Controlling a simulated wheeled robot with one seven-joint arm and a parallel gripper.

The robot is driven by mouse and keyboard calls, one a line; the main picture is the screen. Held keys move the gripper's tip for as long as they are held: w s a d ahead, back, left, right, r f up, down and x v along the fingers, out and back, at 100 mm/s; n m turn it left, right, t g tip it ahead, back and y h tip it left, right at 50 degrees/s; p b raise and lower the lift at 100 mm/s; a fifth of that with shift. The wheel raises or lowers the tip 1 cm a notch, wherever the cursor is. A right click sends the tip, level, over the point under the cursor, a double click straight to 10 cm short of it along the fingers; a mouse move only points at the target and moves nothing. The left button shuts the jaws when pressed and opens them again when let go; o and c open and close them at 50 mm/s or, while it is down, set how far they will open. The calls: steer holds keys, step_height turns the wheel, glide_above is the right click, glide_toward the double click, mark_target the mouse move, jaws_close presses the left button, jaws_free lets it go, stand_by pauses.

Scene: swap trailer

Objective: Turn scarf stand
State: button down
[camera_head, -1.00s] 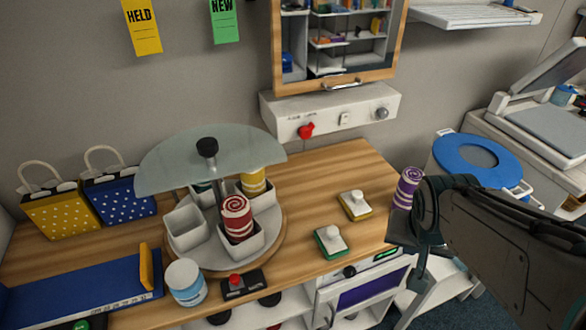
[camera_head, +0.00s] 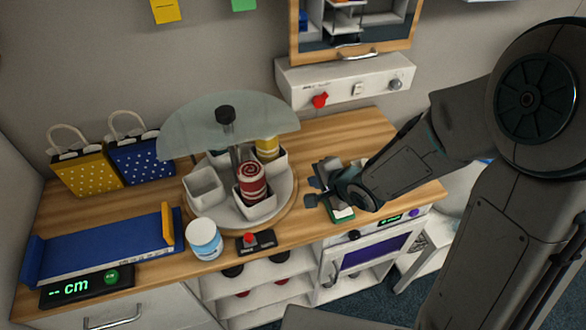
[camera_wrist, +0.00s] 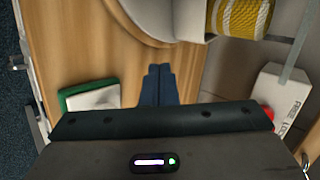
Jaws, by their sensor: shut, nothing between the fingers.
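The scarf stand is a round turntable (camera_head: 285,213) on the counter with several white bins and a central post with a black knob (camera_head: 225,114). A clear half-disc cover (camera_head: 185,135) sits on the post. A red-and-white rolled scarf (camera_head: 251,183) stands in the front bin and a yellow one (camera_head: 267,150) in a back bin. The front-left bin (camera_head: 204,187) looks empty. The yellow scarf also shows in the wrist view (camera_wrist: 240,15). My gripper (camera_head: 312,190) is shut and empty, just right of the turntable, apart from it. Its fingers show in the wrist view (camera_wrist: 158,85).
A green-based stamp-like block (camera_head: 342,213) is beside and partly under my gripper. A white jar (camera_head: 204,240) and a black box with a red button (camera_head: 256,242) stand at the front edge. Two dotted bags (camera_head: 88,172) stand behind left. A wall panel has a red knob (camera_head: 320,100).

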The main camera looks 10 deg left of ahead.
mark_target(286, 169)
steer(key=b+x, duration=0.2)
steer(key=x, duration=0.7)
steer(key=shift+f, duration=0.1)
steer(key=shift+w+a+p, duration=0.45)
steer(key=shift+w+a, duration=0.95)
steer(key=shift+r+p, duration=0.3)
steer(key=shift+p, duration=0.05)
